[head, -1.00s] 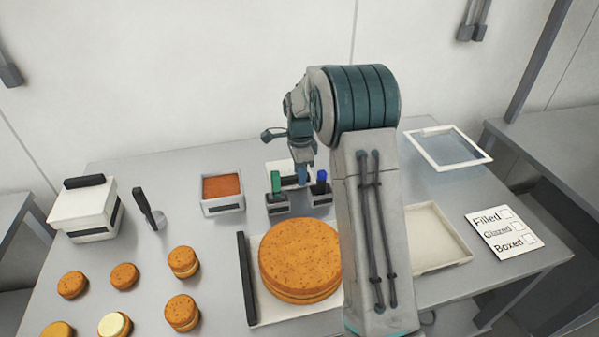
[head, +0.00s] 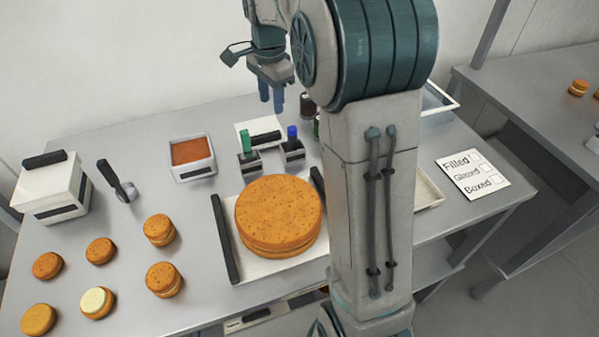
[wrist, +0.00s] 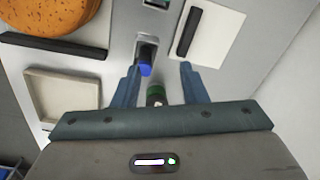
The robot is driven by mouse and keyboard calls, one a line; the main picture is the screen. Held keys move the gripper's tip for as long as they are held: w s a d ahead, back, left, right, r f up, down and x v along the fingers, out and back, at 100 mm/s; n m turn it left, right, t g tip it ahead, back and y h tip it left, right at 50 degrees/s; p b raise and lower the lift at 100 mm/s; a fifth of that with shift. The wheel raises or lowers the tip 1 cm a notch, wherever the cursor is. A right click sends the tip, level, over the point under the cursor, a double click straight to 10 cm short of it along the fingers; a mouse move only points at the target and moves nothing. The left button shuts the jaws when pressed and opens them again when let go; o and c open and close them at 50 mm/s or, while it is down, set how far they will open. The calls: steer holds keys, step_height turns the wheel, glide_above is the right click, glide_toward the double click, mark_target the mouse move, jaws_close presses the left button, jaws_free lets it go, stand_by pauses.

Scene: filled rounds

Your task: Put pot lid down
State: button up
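The pot lid (head: 258,128), a white square plate with a black bar handle, lies flat on the table behind two small green- and blue-topped items. In the wrist view the lid (wrist: 222,35) lies beyond the fingers, to the right. My gripper (head: 272,97) is raised above the back of the table, apart from the lid. In the wrist view my gripper (wrist: 158,78) has its fingers spread with nothing held between them. An open square pot (head: 192,153) with red-brown filling stands left of the lid.
The green-topped item (head: 249,160) and blue-topped item (head: 291,148) stand before the lid. Dark bottles (head: 307,104) stand to its right. A large cake (head: 278,212) lies in front. A white lidded box (head: 55,187) and several small cakes are at left.

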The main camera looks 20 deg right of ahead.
steer(key=s+f+n, duration=0.1)
steer(key=s+n, duration=0.3)
steer(key=s, duration=0.4)
steer(key=s+a+n+t, duration=0.1)
steer(key=s+n, duration=0.4)
steer(key=s, duration=0.3)
steer(key=s+f+n+t, duration=0.1)
steer(key=s+n, duration=0.3)
steer(key=s, duration=0.5)
steer(key=shift+s+a+f+n, duration=0.1)
steer(key=shift+a+f+n, duration=0.15)
steer(key=shift+f+n, duration=0.05)
steer(key=shift+s+a+f+n, duration=0.1)
steer(key=shift+s+f+n, duration=0.2)
steer(key=shift+s, duration=0.15)
